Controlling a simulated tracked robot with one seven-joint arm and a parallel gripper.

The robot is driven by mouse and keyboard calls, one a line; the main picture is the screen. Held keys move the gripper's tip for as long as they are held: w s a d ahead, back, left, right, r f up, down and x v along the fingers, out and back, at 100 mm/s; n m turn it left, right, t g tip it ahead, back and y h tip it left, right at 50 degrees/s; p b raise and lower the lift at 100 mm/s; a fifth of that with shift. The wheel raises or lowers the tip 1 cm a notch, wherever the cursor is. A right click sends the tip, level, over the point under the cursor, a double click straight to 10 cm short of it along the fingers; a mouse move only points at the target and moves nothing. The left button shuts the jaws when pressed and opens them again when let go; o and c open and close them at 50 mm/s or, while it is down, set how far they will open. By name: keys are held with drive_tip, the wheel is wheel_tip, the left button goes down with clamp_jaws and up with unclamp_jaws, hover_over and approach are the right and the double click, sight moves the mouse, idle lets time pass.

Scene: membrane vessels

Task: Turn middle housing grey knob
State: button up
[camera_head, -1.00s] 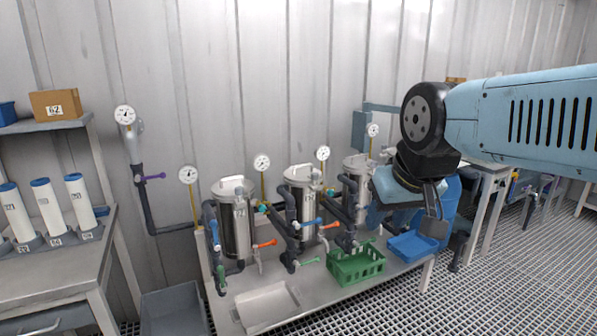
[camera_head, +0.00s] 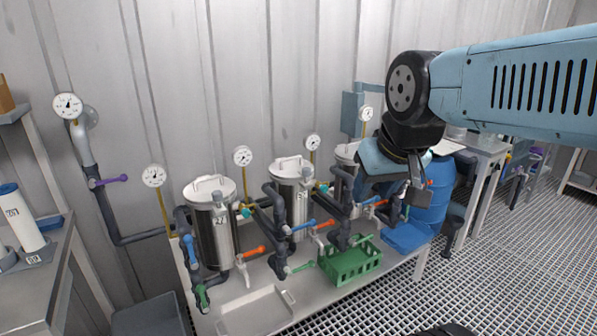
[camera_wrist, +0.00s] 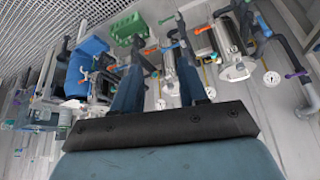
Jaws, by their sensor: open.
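The middle housing (camera_head: 292,200) is a steel vessel with a lidded top, between the left housing (camera_head: 212,235) and the right housing (camera_head: 345,160). A small pale grey handle (camera_head: 318,242) shows low at its front right; I cannot tell for certain that it is the grey knob. My gripper (camera_head: 402,203) is open and empty, right of the middle housing, in front of the right housing and partly hiding it. In the wrist view my gripper (camera_wrist: 160,50) shows two spread fingers, with the middle housing (camera_wrist: 183,78) upside down beyond them.
Dark pipes with blue, orange and green valve handles stand before the housings. A green crate (camera_head: 350,265) and a blue tray (camera_head: 405,238) sit on the bench at right. A blue barrel (camera_head: 432,200) stands behind my gripper. Gauges (camera_head: 243,156) rise behind.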

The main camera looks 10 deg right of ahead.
drive_tip(key=o, duration=0.3)
drive_tip(key=shift+w, duration=0.3)
drive_tip(key=w+d+f+t, duration=0.1)
drive_tip(key=w+f, duration=0.1)
drive_tip(key=w, duration=0.6)
drive_tip(key=w+f+t, duration=0.1)
drive_tip(key=w+t, duration=0.1)
drive_tip(key=w, duration=0.5)
drive_tip(key=shift+w+d+f+n+h, duration=0.3)
drive_tip(key=shift+w+d+f, duration=0.05)
drive_tip(key=shift+d+f, duration=0.05)
drive_tip(key=n+t+y, duration=0.1)
drive_tip(key=t, duration=0.4)
approach(308, 173)
drive_tip(key=d+r+v, duration=0.1)
drive_tip(key=v, duration=0.5)
wheel_tip(308, 173, down, 7)
drive_tip(key=w+t+y, duration=0.2)
drive_tip(key=w+t, duration=0.1)
drive_tip(key=t, duration=0.1)
drive_tip(key=w, duration=0.4)
drive_tip(key=w+a, duration=0.1)
drive_tip(key=w, duration=0.8)
drive_tip(key=shift+w+a, duration=0.2)
drive_tip(key=shift+a, duration=0.05)
